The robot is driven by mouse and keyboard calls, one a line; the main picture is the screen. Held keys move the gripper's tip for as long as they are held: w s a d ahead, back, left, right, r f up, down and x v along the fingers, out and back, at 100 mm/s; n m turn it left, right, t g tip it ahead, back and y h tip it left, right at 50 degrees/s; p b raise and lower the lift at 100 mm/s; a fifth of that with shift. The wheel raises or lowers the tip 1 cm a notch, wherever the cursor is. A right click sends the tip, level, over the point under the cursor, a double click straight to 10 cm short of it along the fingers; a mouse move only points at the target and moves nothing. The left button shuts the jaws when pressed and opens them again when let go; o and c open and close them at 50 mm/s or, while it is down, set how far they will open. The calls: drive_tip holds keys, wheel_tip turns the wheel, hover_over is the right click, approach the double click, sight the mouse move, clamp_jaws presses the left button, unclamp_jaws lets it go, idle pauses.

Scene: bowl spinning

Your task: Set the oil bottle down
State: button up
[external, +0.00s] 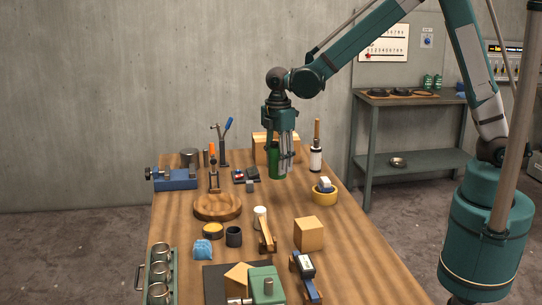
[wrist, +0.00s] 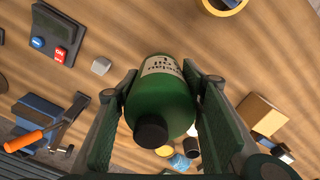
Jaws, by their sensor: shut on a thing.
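The oil bottle is green with a black cap and a pale label, and it shows best in the wrist view (wrist: 165,104). In the external view the green bottle (external: 274,160) is upright over the back middle of the wooden table (external: 190,245). My gripper (external: 284,164) points down, its fingers shut on the bottle from both sides. The fingers cover part of the bottle in the external view. Its base is low, close to the tabletop; I cannot tell whether it touches.
A black device with red and blue buttons (wrist: 52,38) and a small grey cube (wrist: 100,66) lie near the bottle.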

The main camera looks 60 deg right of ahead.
drive_tip(key=s+a, duration=0.2)
drive_tip(key=s, duration=1.4)
drive_tip(key=s+a+n, duration=0.1)
drive_tip(key=s+a, duration=0.1)
drive_tip(key=s, duration=1.4)
drive_tip(key=shift+a, duration=0.4)
drive_tip(key=shift+f+b, duration=0.5)
drive_tip(key=shift+f, duration=2.4)
drive_tip(key=shift+s+f, duration=0.1)
drive_tip(key=shift+f, duration=2)
drive_tip(key=shift+f+b, duration=0.1)
drive_tip(key=shift+b, duration=0.3)
